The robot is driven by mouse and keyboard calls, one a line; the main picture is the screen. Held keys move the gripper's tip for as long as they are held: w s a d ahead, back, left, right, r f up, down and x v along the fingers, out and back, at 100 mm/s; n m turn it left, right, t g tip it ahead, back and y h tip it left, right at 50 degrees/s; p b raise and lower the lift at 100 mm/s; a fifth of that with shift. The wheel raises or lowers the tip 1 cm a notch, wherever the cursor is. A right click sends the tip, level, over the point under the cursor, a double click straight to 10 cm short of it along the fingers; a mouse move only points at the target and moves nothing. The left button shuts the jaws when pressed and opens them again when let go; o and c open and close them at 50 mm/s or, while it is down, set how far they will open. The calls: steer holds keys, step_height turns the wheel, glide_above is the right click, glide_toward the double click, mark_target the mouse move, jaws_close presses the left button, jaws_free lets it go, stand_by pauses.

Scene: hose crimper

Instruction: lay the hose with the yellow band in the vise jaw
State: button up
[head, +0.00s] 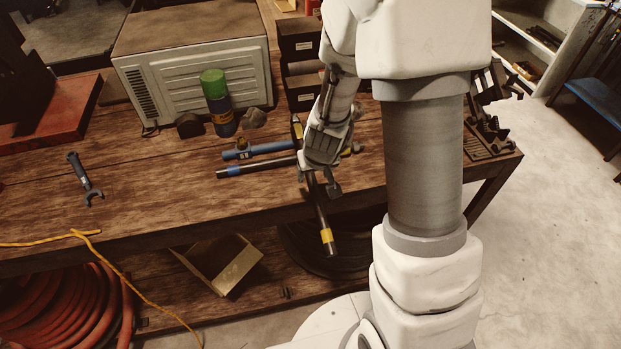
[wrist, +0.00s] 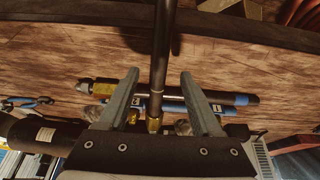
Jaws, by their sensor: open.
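The hose with the yellow band (head: 321,219) is black and slants past the table's front edge, its banded end beyond the edge. My gripper (head: 322,180) is over it with fingers apart. In the wrist view the black hose (wrist: 163,55) runs between the open fingers of my gripper (wrist: 160,80), with a brass fitting (wrist: 154,122) at its near end. I cannot tell whether either finger touches it. A dark metal fixture (head: 487,135) at the table's right end may be the vise; its jaw is not clear, and my arm partly blocks that side.
A hose with a blue band (head: 252,168) and a blue tool (head: 268,149) lie just left of my gripper. A green-topped bottle (head: 217,103), a white machine (head: 190,65) and dark drawers (head: 300,48) stand behind. A wrench (head: 85,180) lies left, with bare wood (head: 150,195) between.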

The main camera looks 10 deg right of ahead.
mark_target(312, 181)
steer(key=shift+b+x, duration=0.3)
steer(key=shift+x, duration=2.25)
steer(key=shift+s, duration=0.2)
jaws_close()
